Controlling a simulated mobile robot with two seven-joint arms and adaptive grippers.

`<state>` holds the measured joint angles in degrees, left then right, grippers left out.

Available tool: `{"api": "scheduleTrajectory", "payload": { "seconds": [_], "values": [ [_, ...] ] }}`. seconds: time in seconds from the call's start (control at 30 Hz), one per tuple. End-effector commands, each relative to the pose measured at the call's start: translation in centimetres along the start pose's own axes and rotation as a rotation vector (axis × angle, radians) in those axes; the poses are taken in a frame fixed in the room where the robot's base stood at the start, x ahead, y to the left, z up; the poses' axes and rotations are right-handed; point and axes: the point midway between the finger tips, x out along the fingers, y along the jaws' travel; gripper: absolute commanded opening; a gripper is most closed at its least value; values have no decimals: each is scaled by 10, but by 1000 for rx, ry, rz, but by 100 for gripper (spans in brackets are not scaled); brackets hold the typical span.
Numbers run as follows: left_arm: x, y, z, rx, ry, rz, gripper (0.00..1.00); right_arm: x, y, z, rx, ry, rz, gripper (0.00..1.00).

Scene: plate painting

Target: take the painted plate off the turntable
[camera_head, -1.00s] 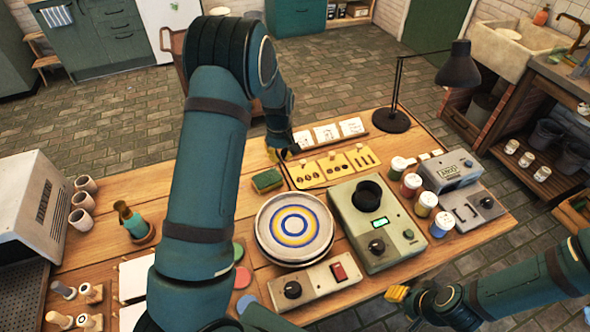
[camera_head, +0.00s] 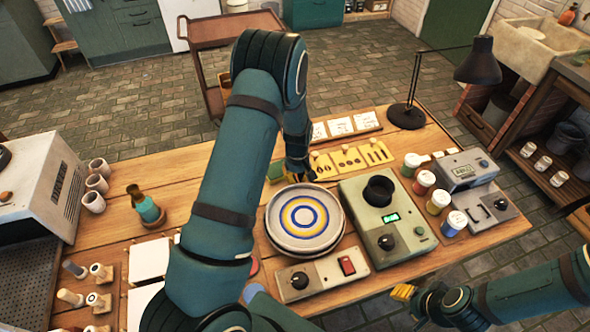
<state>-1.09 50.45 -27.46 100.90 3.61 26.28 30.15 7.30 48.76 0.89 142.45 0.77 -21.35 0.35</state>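The painted plate (camera_head: 278,238), pale grey with blue and yellow rings, lies flat on the turntable. The turntable's control box (camera_head: 322,281) with a black knob and red switch shows in front of it; its disc is mostly hidden under the plate. My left gripper (camera_head: 302,177) points down at the plate's far rim. Whether it touches the rim, and how its fingers stand, is too small and dark to tell. My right gripper (camera_head: 404,293) is low at the front right, apart from the plate; its yellow tips do not show a clear gap.
A grey-green device with a black cup (camera_head: 378,191) stands close to the plate's right. Paint jars (camera_head: 438,202) are further right, with a black lamp (camera_head: 406,115) behind. A green sponge (camera_head: 276,171) lies behind the plate. White tiles (camera_head: 150,258) and a bottle (camera_head: 145,205) are left.

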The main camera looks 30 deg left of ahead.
Motion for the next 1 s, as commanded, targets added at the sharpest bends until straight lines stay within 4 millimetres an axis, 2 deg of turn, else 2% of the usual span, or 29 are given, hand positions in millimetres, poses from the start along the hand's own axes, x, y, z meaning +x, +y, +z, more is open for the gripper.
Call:
{"api": "scheduleTrajectory", "payload": {
  "seconds": [0.4,0.47,0.73,0.83,1.0],
  "values": [
    [0,0,4,0,0,0,0,0,0,0,0,1,0,41],
    [-1,0,11,1,-1,0,0,-2,-1,-1,0,2,0,41],
    [-1,1,58,1,-2,-1,0,-8,-3,-4,2,8,1,41],
    [-1,0,66,-1,-1,0,0,-9,-3,-5,3,10,1,41],
    [0,0,67,-1,0,0,0,-8,-3,-5,3,10,1,41]
  ]
}}
